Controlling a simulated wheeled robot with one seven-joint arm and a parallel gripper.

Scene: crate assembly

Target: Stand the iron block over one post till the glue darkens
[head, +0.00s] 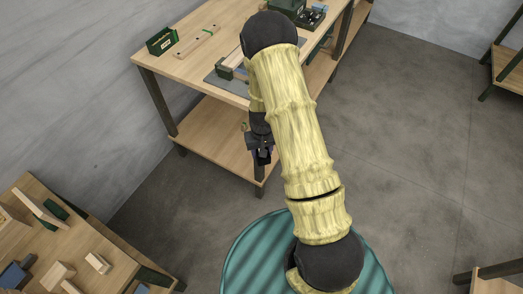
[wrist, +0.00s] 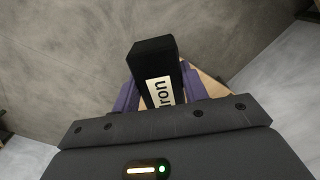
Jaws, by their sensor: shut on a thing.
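My gripper (wrist: 160,95) is shut on the iron block (wrist: 153,60), a black bar with a white label reading "iron", in the wrist view. In the head view my gripper (head: 261,150) hangs in front of the workbench (head: 180,72), below the level of its top. A grey mat (head: 212,80) lies on the bench top, with a dark block (head: 224,72) and pale wooden parts on it. My arm hides much of the mat, so I cannot make out the posts or the glue colour.
A green box (head: 161,41) and a wooden strip with green marks (head: 197,42) lie on the bench's left. A dark tray (head: 311,17) stands at its back right. A side table (head: 85,245) at lower left holds wooden pieces and a blue block. The floor (head: 410,130) to the right is clear.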

